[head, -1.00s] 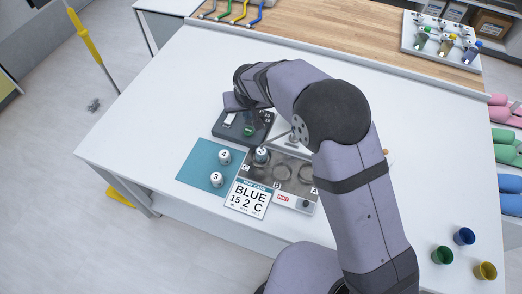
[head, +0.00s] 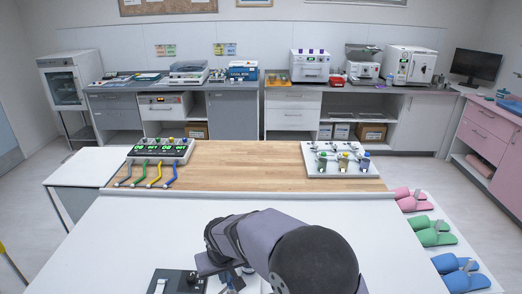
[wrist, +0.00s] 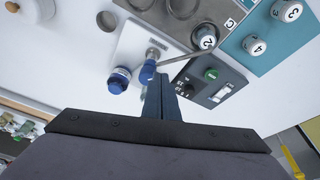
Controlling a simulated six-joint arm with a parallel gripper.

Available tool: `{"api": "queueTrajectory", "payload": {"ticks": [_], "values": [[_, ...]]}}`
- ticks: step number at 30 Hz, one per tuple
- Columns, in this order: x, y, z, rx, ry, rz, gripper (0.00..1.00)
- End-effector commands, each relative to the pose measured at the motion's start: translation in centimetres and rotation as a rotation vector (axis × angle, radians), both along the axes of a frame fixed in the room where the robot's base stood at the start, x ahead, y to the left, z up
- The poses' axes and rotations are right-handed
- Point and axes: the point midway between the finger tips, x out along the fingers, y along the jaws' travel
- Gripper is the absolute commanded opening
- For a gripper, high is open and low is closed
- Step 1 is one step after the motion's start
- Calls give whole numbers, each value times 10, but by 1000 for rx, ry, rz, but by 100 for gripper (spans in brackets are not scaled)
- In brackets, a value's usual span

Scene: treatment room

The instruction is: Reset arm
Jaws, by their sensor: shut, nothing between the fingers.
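My gripper (wrist: 161,82) is shut and empty in the wrist view, with its dark fingers pointing down over the worktable. The fingertips are beside a blue-topped piece (wrist: 147,72) on a white plate; I cannot tell if they touch it. In the head view, my arm bends over the front of the white table (head: 140,235), and its end is partly cut off at the bottom edge. A black box (wrist: 192,86) with a green button is right of the fingers in the wrist view.
A metal tray (wrist: 180,14) holds a cap marked 2 (wrist: 204,38). Caps marked 4 (wrist: 255,45) and 3 (wrist: 286,11) stand on a teal mat (wrist: 240,50). Another blue-topped piece (wrist: 119,80) is left. A control box (head: 160,149) and white rack (head: 340,158) stand behind.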

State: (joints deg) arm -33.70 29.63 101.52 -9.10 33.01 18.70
Motion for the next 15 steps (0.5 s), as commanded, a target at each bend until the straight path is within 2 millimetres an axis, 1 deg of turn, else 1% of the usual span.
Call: {"api": "queueTrajectory", "payload": {"ticks": [1,2,3,4,5,6,8,9,10,12,15], "values": [[-6,-36,8,-10,19,-45,0],[-12,-56,11,-16,33,-68,0],[-22,-82,14,-26,55,-96,0],[-30,-101,16,-31,70,-118,0],[-40,-119,18,-35,87,-141,0],[-54,-142,20,-41,109,-170,0],[-78,-172,22,-46,142,-212,0],[-94,-189,23,-46,164,-237,0],[-106,-201,23,-47,179,-256,0],[-133,-222,22,-45,211,-294,0],[-166,-242,20,-40,250,-335,0]]}}
